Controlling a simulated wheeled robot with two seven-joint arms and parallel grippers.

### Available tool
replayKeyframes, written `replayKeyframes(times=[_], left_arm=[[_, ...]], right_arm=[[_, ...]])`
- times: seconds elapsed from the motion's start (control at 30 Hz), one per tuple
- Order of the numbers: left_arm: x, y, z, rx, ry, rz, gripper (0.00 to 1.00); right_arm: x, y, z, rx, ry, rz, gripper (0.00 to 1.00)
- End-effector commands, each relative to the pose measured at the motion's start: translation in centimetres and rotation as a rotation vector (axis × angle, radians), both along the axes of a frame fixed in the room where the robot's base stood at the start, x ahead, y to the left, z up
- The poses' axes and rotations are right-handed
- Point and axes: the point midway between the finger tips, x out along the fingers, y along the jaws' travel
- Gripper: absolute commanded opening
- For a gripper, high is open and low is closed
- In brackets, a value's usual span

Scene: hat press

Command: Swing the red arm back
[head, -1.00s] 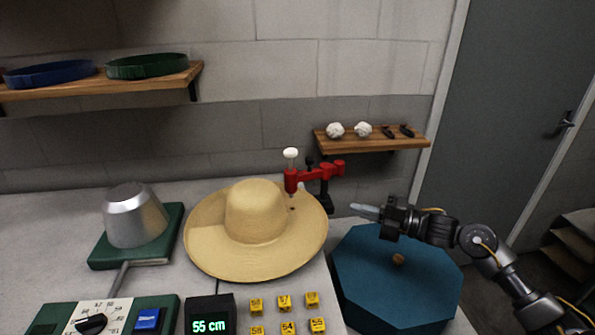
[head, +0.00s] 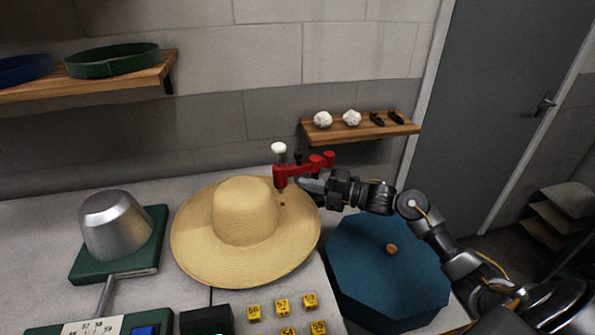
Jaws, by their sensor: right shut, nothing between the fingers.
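The red arm (head: 296,169) stands behind the right part of the straw hat's brim. It has a white knob (head: 279,147) on its left end, which hangs over the brim, and its right end sits on a dark post, now largely hidden. The straw hat (head: 243,257) lies on the table. My right gripper (head: 309,185) is shut and empty, its fingertips pointing left just below the red arm, beside or touching it; I cannot tell which. My left gripper is not in view.
A blue octagonal box (head: 370,285) with a small knob stands right of the hat. A metal hat block (head: 115,225) on a green base stands left. Several yellow number blocks (head: 282,307) lie in front. A small wooden shelf (head: 352,131) hangs behind the red arm.

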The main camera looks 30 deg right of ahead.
Motion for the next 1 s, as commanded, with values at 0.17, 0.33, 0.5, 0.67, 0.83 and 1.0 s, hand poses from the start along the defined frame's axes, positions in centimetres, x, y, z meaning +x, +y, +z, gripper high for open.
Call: replayKeyframes(times=[0.17,0.33,0.5,0.67,0.83,1.0], left_arm=[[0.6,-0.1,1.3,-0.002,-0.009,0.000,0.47],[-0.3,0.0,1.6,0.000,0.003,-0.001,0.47],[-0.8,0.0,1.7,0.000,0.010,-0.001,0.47],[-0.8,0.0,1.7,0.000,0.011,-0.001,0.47],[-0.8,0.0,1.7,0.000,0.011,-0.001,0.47],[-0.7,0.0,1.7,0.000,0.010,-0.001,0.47]], right_arm=[[2.8,1.0,0.3,0.001,0.001,-0.001,0.00],[4.4,0.9,0.1,0.000,0.001,-0.001,0.00],[5.0,0.9,0.0,-0.001,0.001,0.001,0.00],[5.0,0.9,-0.1,-0.001,0.001,0.001,0.00],[5.0,0.9,-0.1,-0.001,0.001,0.000,0.00],[5.1,1.0,0.0,0.000,0.000,-0.017,0.00]])
